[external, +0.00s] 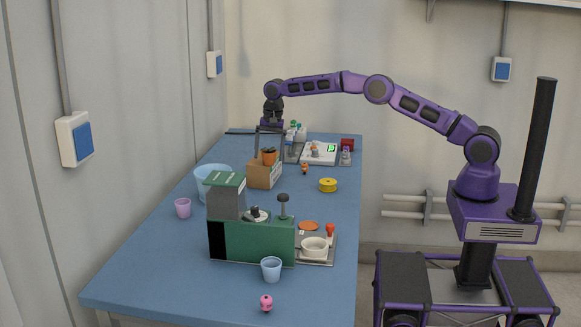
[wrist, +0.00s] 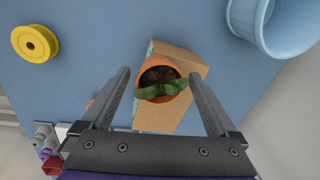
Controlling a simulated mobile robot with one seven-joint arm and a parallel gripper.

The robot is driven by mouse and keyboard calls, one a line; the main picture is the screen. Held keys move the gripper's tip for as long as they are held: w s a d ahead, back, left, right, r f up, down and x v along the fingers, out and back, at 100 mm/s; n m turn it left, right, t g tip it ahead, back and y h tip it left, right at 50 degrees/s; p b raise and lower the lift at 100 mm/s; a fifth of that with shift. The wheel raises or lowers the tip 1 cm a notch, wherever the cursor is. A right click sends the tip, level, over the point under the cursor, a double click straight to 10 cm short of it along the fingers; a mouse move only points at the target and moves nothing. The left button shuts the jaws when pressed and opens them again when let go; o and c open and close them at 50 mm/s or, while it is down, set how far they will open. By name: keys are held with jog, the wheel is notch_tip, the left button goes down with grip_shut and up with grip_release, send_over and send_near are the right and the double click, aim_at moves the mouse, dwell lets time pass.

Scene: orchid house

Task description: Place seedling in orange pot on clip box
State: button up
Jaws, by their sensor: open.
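The seedling in the orange pot (external: 269,157) appears to rest upright on top of a brown cardboard box (external: 262,176), which I take to be the clip box. In the wrist view the orange pot (wrist: 158,72) shows its dark soil and green leaves from above, over the box (wrist: 186,62). My gripper (external: 269,159) is open above the box, with one finger on each side of the pot. In the wrist view my gripper (wrist: 159,74) shows gaps between both fingers and the pot. The fingers hold nothing.
A light blue bucket (external: 212,185) stands left of the box. A yellow spool (external: 328,185) lies to the right. A green machine (external: 245,240) stands in front. Trays with small items (external: 319,152) are at the back. The blue table (external: 160,262) is clear at front left.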

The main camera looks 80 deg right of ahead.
jog(key=shift+r, duration=0.1)
notch_tip(320, 180, up, 12)
jog(key=s+p, duration=0.1)
jog(key=p, duration=0.1)
jog(key=shift+s, duration=0.15)
jog(key=shift+d, duration=0.1)
